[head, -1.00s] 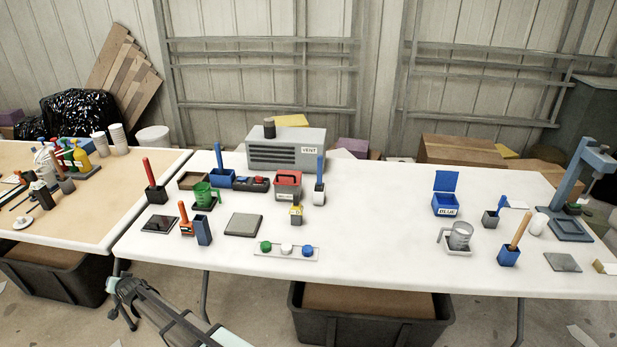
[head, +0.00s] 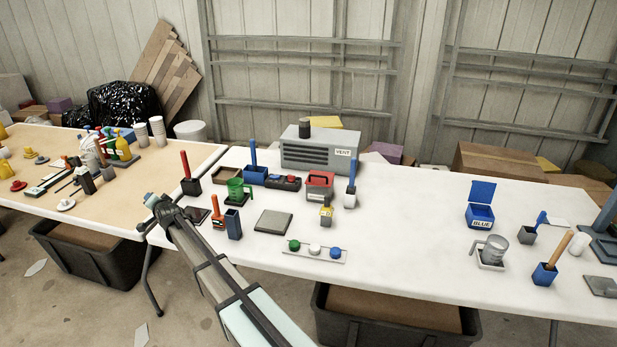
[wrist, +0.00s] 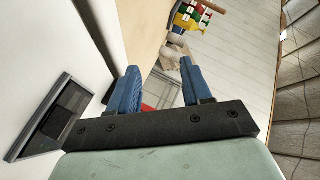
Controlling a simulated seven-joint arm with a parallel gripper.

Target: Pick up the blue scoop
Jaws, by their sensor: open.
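Several blue-handled tools stand upright in holders on the white table in the head view: one (head: 253,152) in a blue box at the back left, one (head: 352,169) in a white cup near the middle, and one (head: 541,218) in a grey cup at the right. Their lower ends are hidden, so I cannot tell which is the blue scoop. My gripper (head: 152,201) is over the white table's left end, apart from all of them. In the wrist view its two blue fingers (wrist: 160,70) are apart, with nothing held between them.
A dark flat plate (head: 196,216) lies nearby. A blue lidded bin (head: 480,216) stands at the right. The white table's middle right is clear.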

